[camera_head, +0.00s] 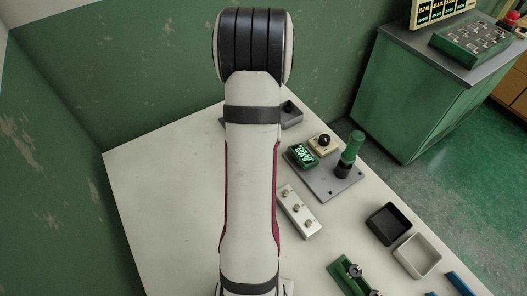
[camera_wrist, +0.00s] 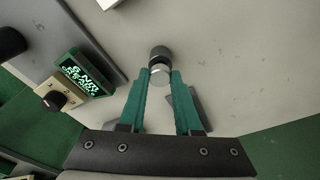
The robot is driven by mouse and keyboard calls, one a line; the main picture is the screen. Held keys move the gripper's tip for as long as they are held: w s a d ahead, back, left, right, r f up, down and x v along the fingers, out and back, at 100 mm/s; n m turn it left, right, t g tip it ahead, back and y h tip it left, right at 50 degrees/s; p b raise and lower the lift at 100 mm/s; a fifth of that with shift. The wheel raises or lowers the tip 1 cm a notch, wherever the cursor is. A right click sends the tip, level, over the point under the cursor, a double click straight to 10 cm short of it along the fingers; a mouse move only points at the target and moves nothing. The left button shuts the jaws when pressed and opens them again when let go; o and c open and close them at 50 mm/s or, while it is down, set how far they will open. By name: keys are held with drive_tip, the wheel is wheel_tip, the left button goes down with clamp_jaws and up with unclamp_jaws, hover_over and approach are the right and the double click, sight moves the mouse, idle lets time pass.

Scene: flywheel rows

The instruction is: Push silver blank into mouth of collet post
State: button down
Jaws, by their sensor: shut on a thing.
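My gripper (camera_wrist: 161,75) has green fingers shut on the silver blank (camera_wrist: 160,77), whose bright round end shows between the tips in the wrist view. Just past the tips is a short dark round piece with a grey top, which looks like the collet post (camera_wrist: 160,53). The blank and this piece overlap in the picture. I cannot tell whether they touch or how deep the blank sits. In the head view my arm hides the gripper, the blank and the post.
A switch box (camera_head: 299,211), a black tray (camera_head: 389,224) and a white tray (camera_head: 417,256) lie nearer. The table's left side (camera_head: 170,190) is clear.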

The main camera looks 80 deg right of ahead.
drive_tip(key=shift+f, duration=0.55)
drive_tip(key=c, duration=0.5)
unclamp_jaws()
drive_tip(key=r, duration=0.5)
drive_tip(key=a+r, duration=0.1)
drive_tip(key=r, duration=0.4)
drive_tip(key=a+r, duration=0.1)
drive_tip(key=r, duration=0.4)
drive_tip(key=shift+s+r, duration=0.2)
drive_tip(key=shift+r, duration=0.15)
